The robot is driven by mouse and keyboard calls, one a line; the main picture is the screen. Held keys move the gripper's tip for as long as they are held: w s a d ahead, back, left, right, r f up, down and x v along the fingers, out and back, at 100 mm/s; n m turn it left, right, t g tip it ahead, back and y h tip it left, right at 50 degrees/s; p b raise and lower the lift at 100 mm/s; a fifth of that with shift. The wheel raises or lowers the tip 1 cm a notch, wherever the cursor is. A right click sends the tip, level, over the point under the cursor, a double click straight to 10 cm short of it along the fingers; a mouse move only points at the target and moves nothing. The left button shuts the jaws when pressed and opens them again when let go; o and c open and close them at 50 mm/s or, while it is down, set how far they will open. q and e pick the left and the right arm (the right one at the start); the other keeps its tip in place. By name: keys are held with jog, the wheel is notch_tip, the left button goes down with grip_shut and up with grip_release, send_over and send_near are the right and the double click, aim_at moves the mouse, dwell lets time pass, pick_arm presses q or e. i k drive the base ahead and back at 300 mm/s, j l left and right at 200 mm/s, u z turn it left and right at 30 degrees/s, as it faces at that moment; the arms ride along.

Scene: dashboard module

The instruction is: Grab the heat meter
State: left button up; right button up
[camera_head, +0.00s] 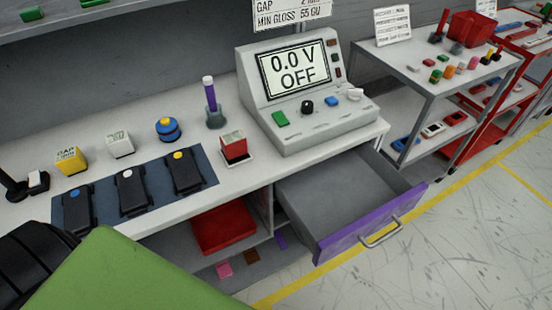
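No label that I can read names a heat meter. Three black handheld devices lie on a dark blue mat (201,164): one with a blue dot (75,212), one with a white dot (131,194) and one with a yellow dot (183,172). Small blocks stand behind them, a yellow one marked GAP (70,160) and a white one (120,144). A black ribbed part, seemingly of my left gripper or arm, shows at the lower left, partly behind a large green object close to the camera. Its fingertips are hidden, and I cannot tell whether it holds the green object. My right gripper is out of view.
A console (310,90) reads 0.0 V OFF. A blue knob (168,129), a purple stick in a cup (215,118) and a red block (234,147) stand left of it. A grey drawer with a purple front (365,225) is pulled out. Carts stand at right.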

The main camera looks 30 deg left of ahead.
aim_at(233, 144)
jog(key=i+l+u, duration=0.1)
jog(key=u, duration=1.25)
